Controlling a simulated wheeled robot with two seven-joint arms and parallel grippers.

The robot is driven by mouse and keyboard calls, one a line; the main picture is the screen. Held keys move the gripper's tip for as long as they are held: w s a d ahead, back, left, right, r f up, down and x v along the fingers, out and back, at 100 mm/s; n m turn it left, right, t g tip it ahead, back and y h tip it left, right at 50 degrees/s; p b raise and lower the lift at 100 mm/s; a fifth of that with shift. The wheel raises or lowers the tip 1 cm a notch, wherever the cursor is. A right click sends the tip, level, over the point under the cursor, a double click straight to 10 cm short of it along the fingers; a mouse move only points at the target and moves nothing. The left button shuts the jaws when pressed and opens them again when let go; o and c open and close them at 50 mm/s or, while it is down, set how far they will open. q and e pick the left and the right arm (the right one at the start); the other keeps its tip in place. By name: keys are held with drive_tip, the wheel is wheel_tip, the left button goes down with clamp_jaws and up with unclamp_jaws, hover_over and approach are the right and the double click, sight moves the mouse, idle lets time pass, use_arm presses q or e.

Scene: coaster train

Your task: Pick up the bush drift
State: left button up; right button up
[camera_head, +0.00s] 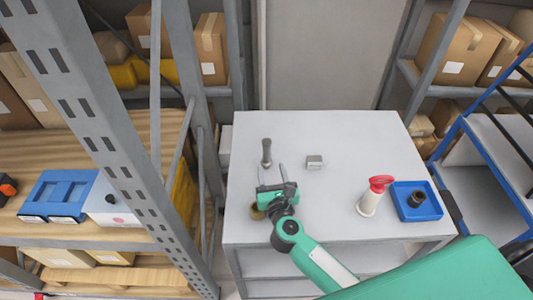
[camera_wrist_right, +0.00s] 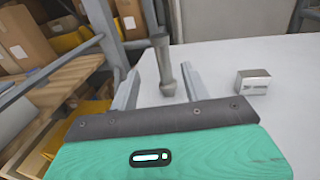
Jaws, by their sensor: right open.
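The bush drift (camera_head: 266,150) is a grey metal rod with a thicker part, standing upright on the white table (camera_head: 355,140) toward its back left. In the right wrist view the drift (camera_wrist_right: 163,62) appears between my two fingers, toward their tips. My right gripper (camera_head: 271,172) is open and empty, and points at the drift from the front. I cannot tell whether the fingertips reach beside it or stop just short. My left gripper is not in view.
A small grey metal block (camera_head: 315,162) lies right of the drift. A white spray bottle with a red head (camera_head: 379,185) and a blue tray (camera_head: 431,212) holding a dark ring (camera_head: 417,199) stand farther right. A brass-coloured piece (camera_head: 257,213) is partly hidden by my gripper. Shelving (camera_head: 175,215) stands left.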

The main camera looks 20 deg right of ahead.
sight(267, 149)
drive_tip(key=w, duration=0.3)
drive_tip(key=w+p, duration=0.1)
drive_tip(key=w, duration=0.1)
drive_tip(key=shift+w+d, duration=0.15)
drive_tip(key=shift+d, duration=0.2)
drive_tip(key=w, duration=0.1)
drive_tip(key=w+p, duration=0.1)
drive_tip(key=w, duration=0.2)
drive_tip(key=shift+w+d+p, duration=0.2)
drive_tip(key=shift+d+p, duration=0.15)
drive_tip(key=shift+d, duration=0.05)
drive_tip(key=shift+w, duration=0.4)
clamp_jaws()
